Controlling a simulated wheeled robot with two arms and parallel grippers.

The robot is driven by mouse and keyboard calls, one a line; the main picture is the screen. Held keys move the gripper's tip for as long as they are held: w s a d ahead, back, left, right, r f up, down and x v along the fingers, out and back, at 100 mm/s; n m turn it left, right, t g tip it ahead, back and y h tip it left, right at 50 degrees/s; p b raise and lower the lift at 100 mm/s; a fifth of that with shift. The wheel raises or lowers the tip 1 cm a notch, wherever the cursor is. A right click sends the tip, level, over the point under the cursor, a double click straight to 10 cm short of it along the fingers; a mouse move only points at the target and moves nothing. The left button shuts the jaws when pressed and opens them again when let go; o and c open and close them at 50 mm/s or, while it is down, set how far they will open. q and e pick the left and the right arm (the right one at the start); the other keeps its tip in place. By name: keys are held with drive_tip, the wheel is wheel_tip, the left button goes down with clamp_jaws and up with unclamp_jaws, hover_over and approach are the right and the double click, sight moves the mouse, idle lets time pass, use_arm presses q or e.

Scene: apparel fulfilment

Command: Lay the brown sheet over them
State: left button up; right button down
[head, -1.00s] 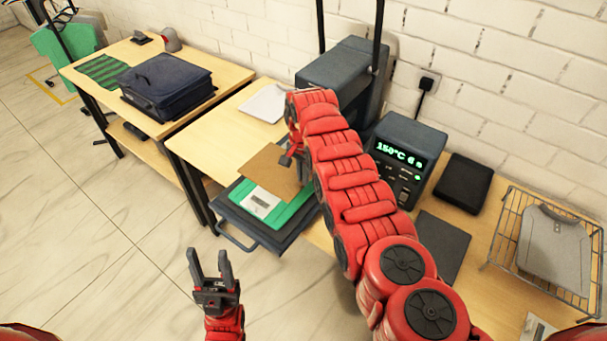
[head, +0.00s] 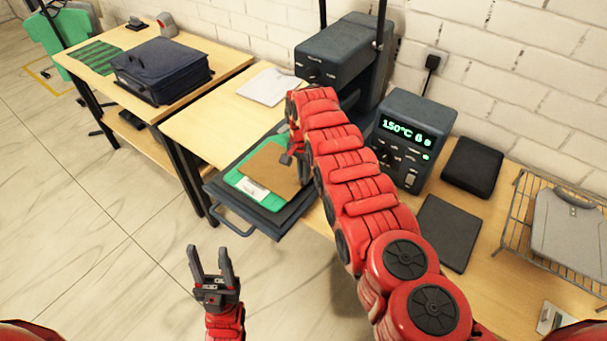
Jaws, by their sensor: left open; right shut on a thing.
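The brown sheet (head: 268,172) is over the middle of the green garment (head: 244,182) on the dark press plate (head: 215,190). A white printed piece (head: 252,189) shows past the sheet's near edge; the rest of it is hidden. My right gripper (head: 287,158) is shut on the sheet's right side, its fingers partly hidden by my own arm. I cannot tell whether the sheet touches the garment. My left gripper (head: 212,262) is open and empty, over the floor in front of the table.
The heat press head (head: 335,55) stands behind the plate. A control box (head: 408,135) reads 150°C. White paper (head: 270,86), a black pad (head: 472,167), a dark flat pad (head: 447,232) and a wire basket (head: 520,215) with a grey garment are on the table.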

drive_tip(key=c, duration=0.9)
unclamp_jaws()
drive_tip(key=shift+r+p, duration=0.3)
drive_tip(key=shift+r, duration=0.3)
drive_tip(key=shift+a+r+p, duration=0.1)
drive_tip(key=shift+r+p, duration=0.25)
drive_tip(key=shift+r, duration=0.35)
wheel_tip(320, 180, up, 15)
drive_tip(key=shift+f, duration=0.1)
